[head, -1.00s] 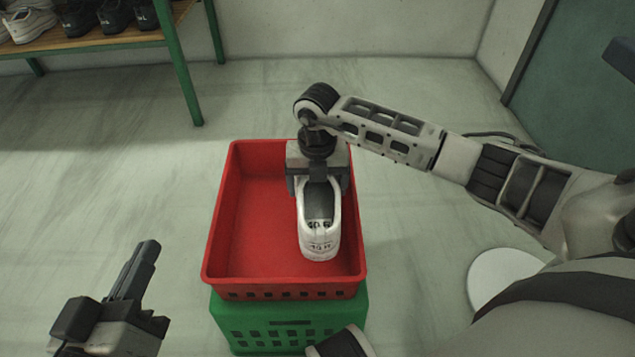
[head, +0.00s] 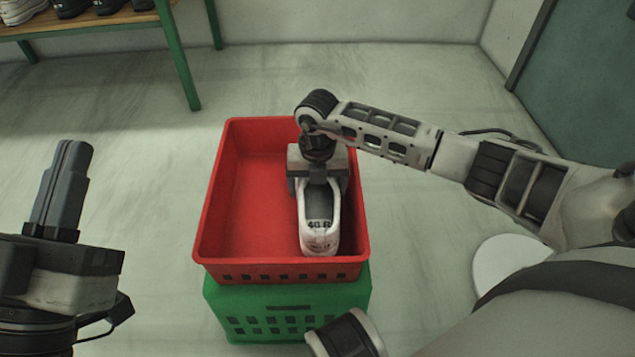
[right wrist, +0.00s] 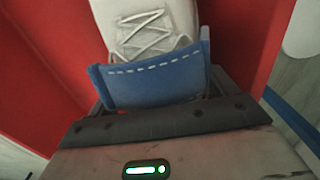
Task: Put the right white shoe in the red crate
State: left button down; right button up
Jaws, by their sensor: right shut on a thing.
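A white shoe (head: 321,236) marked "40 R" is inside the red crate (head: 210,215), at its right side. My right gripper (head: 318,185) is shut on the rear end of the shoe from above. In the right wrist view the shoe's white laced upper (right wrist: 150,30) extends away from the gripper, with a blue stitched piece (right wrist: 155,80) between the dark fingers. I cannot tell whether the shoe touches the crate floor. My left gripper (head: 62,185) is empty at the left, apart from the crate, with its fingers together.
The red crate stands on a green crate (head: 285,310). Most of the red crate's left side is bare. A rack (head: 110,22) with several shoes stands at the back left. A white disc (head: 510,262) lies on the floor at the right. The floor around is open.

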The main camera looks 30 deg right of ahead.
pick_arm(q)
jog(key=shift+r, duration=0.1)
pick_arm(e)
jog(key=o, duration=1.1)
jog(key=shift+r, duration=0.1)
notch_tip(320, 180, up, 11)
jog(key=p, duration=0.5)
jog(key=shift+f, duration=0.2)
pick_arm(q)
notch_tip(320, 180, down, 9)
jog(key=s+n+g+y+p, duration=0.1)
jog(key=s+n+g+y, duration=0.1)
jog(key=n+g+y, duration=0.2)
jog(key=shift+d+r+n+g+p, duration=0.15)
jog(key=shift+d+n+g+p, duration=0.3)
jog(key=shift+n, duration=0.35)
pick_arm(e)
jog(key=shift+r, duration=2.55)
pick_arm(q)
jog(key=shift+s+a, duration=0.1)
jog(key=shift+a, duration=0.05)
